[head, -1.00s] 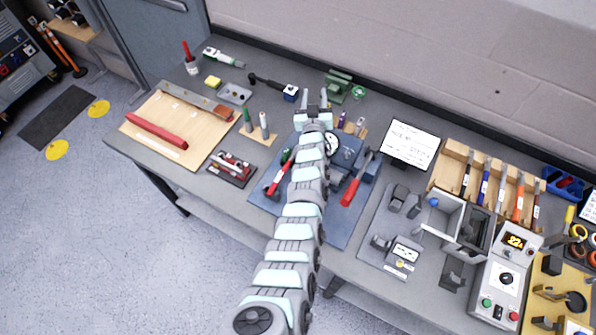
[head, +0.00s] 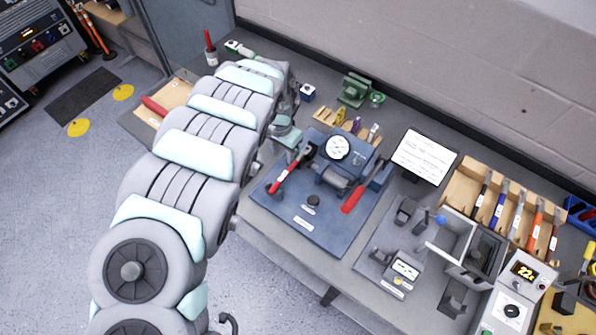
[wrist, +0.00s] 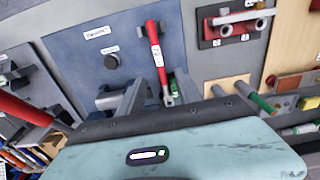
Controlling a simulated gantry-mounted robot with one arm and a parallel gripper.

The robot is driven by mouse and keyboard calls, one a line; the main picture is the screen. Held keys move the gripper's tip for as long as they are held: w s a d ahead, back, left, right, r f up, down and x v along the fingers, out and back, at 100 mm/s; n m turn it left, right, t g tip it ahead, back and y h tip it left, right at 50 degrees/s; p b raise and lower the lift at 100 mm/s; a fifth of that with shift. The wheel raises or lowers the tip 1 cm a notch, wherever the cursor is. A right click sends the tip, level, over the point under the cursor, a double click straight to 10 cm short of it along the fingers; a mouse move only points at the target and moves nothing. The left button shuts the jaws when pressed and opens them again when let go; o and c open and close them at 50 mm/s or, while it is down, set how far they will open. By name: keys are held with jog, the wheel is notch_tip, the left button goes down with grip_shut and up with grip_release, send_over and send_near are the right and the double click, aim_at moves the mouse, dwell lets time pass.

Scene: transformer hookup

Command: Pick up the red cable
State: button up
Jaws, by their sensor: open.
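I cannot tell for sure which thing is the red cable. A straight red length (head: 154,106) lies on the wooden board at the left, partly behind my arm. Two red-handled levers, one left (head: 290,168) and one right (head: 355,193), are on the blue plate with the gauge. The left lever also shows in the wrist view (wrist: 155,50). My gripper (head: 298,150) hangs over the left part of this plate, near the left lever. In the wrist view its fingers (wrist: 175,92) are apart, with nothing seen held. A dark tray with red parts (wrist: 237,24) is beyond, at the upper right.
A wooden rack (head: 462,190) with several coloured handles stands at the right, behind a meter box (head: 515,290). A grey fixture plate (head: 385,255), a white sign (head: 424,155) and a green clamp (head: 354,88) surround the blue plate. My arm covers the bench's left part.

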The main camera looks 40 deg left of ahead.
aim_at(283, 176)
jog(key=f, duration=0.2)
jog(key=s+f, duration=0.1)
jog(key=f, duration=0.1)
jog(key=shift+s, duration=0.2)
jog(key=shift+w+f, duration=0.1)
jog(key=shift+f, duration=0.6)
jog(key=shift+d+f+p, duration=0.15)
jog(key=shift+f+p, duration=0.15)
jog(key=shift+f, duration=0.6)
jog(key=shift+d+f+p, duration=0.1)
jog(key=shift+f+p, duration=0.2)
jog(key=shift+f, duration=0.55)
jog(key=shift+a+f, duration=0.1)
jog(key=shift+f, duration=0.75)
jog(key=shift+c, duration=0.3)
grip_shut()
